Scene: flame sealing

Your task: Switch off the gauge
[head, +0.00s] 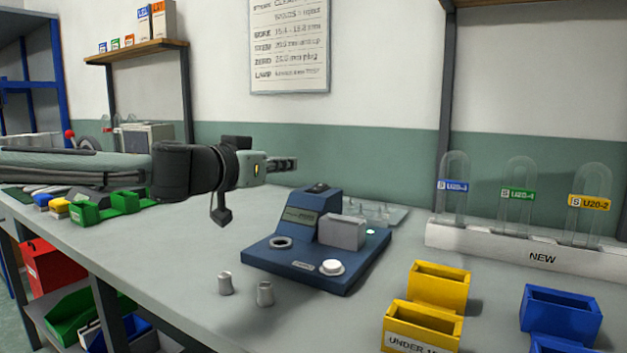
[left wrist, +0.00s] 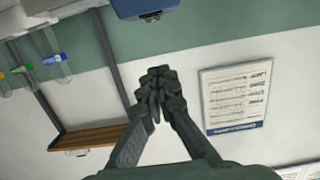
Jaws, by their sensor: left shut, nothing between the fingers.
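The gauge (head: 300,262) is a blue device on the bench, with a sloped housing and dark display, a grey block, a round ring on its base and a white round button (head: 331,268) at the front right. A small green light (head: 370,231) glows at its right side. My left gripper (head: 290,164) is shut and empty, above and behind the gauge's left side, apart from it. In the left wrist view its closed fingers (left wrist: 157,85) point toward the wall, and a blue part, likely the gauge (left wrist: 145,8), shows at the top edge. My right gripper is not in view.
Two small grey metal plugs (head: 265,293) stand in front of the gauge. Yellow bins (head: 425,325) and blue bins (head: 560,312) stand at the right. Green bins (head: 100,209) lie at the left.

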